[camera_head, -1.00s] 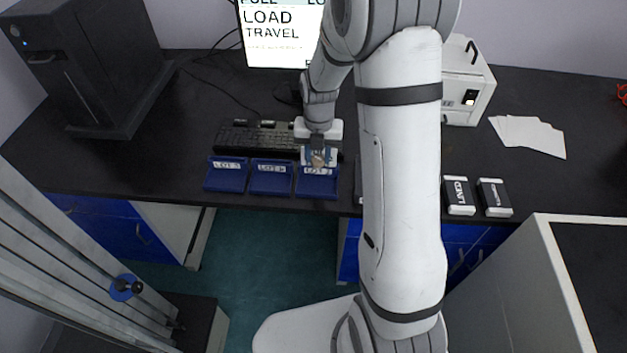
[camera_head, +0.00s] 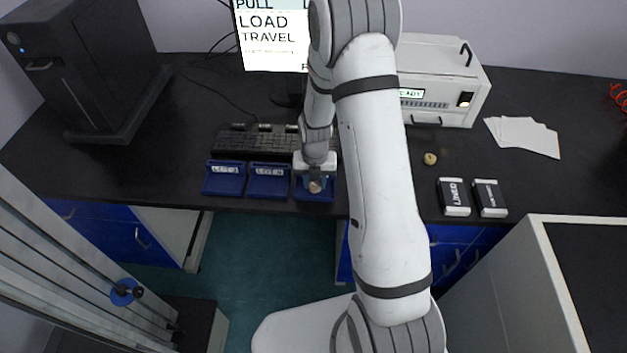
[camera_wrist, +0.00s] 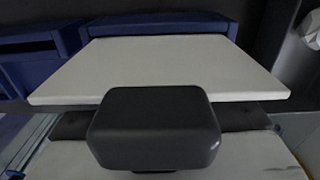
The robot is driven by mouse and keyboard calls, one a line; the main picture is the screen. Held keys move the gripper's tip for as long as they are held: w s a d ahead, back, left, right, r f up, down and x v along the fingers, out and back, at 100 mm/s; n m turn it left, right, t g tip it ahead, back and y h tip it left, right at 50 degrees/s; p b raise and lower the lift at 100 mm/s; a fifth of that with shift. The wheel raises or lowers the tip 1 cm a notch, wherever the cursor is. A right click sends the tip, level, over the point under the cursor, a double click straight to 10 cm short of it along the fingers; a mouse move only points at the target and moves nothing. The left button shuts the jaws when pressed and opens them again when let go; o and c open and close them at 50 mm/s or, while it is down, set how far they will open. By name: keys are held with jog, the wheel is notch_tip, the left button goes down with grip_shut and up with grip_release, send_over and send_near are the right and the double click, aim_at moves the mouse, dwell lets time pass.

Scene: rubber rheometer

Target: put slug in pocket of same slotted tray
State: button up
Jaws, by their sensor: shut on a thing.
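My gripper (camera_head: 315,181) is low over the rightmost blue slotted tray (camera_head: 327,195) in the head view. It is shut on a small brown slug (camera_head: 315,187), which shows at the fingertips. The gripper and slug cover most of that tray, so its pocket and label are hidden. I cannot tell whether the slug touches the tray. In the wrist view, a dark gripper finger (camera_wrist: 155,130) stands before a pale flat panel, with a blue tray edge (camera_wrist: 165,24) behind. The slug cannot be made out there.
Two more blue trays, the left (camera_head: 223,180) and the middle (camera_head: 268,182), stand alongside. A keyboard (camera_head: 250,140) lies behind them. A yellowish lump (camera_head: 430,158) lies right of my arm, near two labelled boxes (camera_head: 454,197). A white instrument (camera_head: 440,85) stands behind.

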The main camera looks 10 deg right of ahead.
jog(key=shift+f, duration=0.15)
jog(key=o, duration=0.9)
jog(key=shift+o, duration=0.2)
